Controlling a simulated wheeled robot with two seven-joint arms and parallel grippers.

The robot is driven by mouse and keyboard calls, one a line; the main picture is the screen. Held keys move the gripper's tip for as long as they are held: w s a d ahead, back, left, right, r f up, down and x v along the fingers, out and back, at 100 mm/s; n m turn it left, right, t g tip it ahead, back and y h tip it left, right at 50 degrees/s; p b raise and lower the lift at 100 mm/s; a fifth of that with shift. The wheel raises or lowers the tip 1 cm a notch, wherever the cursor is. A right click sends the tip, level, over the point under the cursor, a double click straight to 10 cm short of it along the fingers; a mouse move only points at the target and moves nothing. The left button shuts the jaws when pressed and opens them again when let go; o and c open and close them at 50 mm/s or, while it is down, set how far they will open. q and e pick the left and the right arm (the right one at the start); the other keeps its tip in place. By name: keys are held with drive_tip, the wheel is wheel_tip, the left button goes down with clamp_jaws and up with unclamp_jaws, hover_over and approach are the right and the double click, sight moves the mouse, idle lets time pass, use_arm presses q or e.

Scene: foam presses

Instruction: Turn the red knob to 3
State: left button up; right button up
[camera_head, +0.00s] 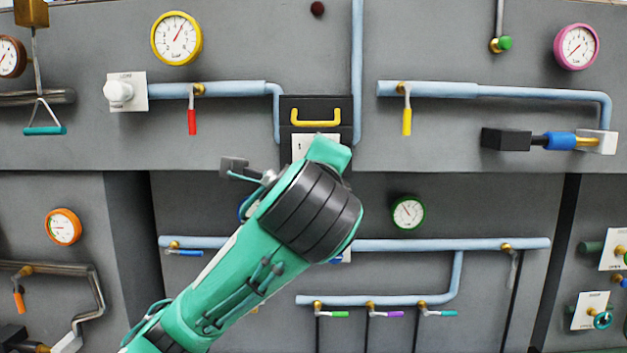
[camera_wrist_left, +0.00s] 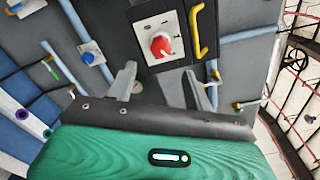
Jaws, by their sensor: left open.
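The red knob (camera_wrist_left: 161,44) sits on a white plate (camera_wrist_left: 146,26) on a dark panel in the left wrist view. Its dial marks are too small to read, so I cannot tell its setting. My left gripper (camera_wrist_left: 162,74) is open, with one finger on each side below the knob. The fingers appear apart from the knob, and nothing is between them. In the head view my left arm covers the knob, and only the upper part of the white plate (camera_head: 303,144) shows. My right gripper is in neither view.
A yellow handle (camera_head: 315,117) is just above the plate and appears right of the knob in the left wrist view (camera_wrist_left: 197,32). Pale blue pipes (camera_head: 357,70) run close by. A green gauge (camera_head: 408,212) and a pipe with several small levers (camera_head: 395,299) lie lower right.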

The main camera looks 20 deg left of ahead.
use_arm(q)
drive_tip(key=shift+p+v, duration=0.85)
drive_tip(key=shift+v, duration=1.25)
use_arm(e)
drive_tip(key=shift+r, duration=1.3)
use_arm(q)
drive_tip(key=shift+a, duration=0.15)
